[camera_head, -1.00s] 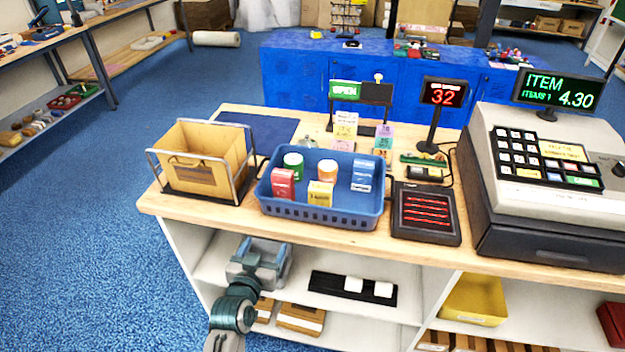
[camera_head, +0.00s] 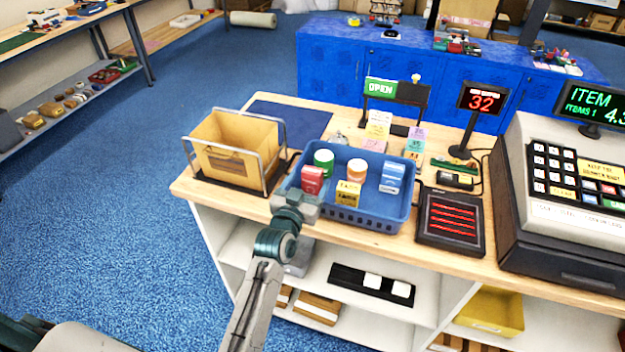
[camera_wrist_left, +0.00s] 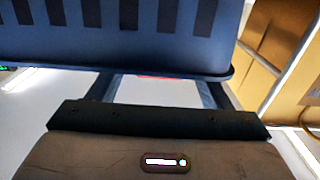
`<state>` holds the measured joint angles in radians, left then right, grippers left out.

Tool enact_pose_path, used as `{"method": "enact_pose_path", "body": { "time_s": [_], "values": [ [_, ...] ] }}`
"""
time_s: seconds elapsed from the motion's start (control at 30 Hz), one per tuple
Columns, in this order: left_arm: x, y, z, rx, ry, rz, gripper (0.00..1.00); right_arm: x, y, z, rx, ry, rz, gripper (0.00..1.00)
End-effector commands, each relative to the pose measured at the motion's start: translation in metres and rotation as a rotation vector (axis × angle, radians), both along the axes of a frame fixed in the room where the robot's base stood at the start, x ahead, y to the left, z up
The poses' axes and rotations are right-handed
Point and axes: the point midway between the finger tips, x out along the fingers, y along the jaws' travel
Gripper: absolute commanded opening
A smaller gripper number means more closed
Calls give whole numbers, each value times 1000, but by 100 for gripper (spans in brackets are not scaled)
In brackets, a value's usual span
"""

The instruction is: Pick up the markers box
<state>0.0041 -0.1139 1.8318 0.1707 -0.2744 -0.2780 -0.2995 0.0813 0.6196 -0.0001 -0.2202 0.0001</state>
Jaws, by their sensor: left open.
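A blue basket (camera_head: 375,213) stands on the wooden counter. In it are a red box (camera_head: 312,180), a yellow box (camera_head: 347,192), a blue-and-white box (camera_head: 391,177), a green-and-white tub (camera_head: 324,160) and an orange-and-white tub (camera_head: 356,171). The labels are too small to tell which box is the markers box. My left gripper (camera_head: 299,200) is at the basket's front left corner, just in front of the red box. In the left wrist view its fingers (camera_wrist_left: 157,90) are open, with the slotted basket wall (camera_wrist_left: 125,40) close ahead and a sliver of red between them.
A tan bin in a wire frame (camera_head: 226,151) stands left of the basket. A black pad with red lines (camera_head: 451,219) and a cash register (camera_head: 560,205) stand to the right. Small cards and an OPEN sign (camera_head: 380,88) are behind. Shelves lie under the counter.

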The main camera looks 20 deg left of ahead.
Motion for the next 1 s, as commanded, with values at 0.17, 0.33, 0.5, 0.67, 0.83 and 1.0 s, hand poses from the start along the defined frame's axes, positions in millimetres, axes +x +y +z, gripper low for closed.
{"method": "enact_pose_path", "body": {
  "time_s": [0.17,0.33,0.5,0.67,0.83,1.0],
  "values": [
    [20,-1,2,0,0,0,73,0,0,12,0,0,0,36],
    [24,-1,-1,0,0,1,73,0,0,12,0,0,0,36],
    [24,-1,0,0,0,1,63,0,0,11,0,0,0,36],
    [23,-1,0,0,0,1,32,0,1,11,1,0,0,36],
    [23,-1,0,0,0,1,23,0,2,11,2,-1,-1,36],
    [24,-1,3,1,-2,1,23,0,3,10,3,-1,-1,36]
  ]
}}
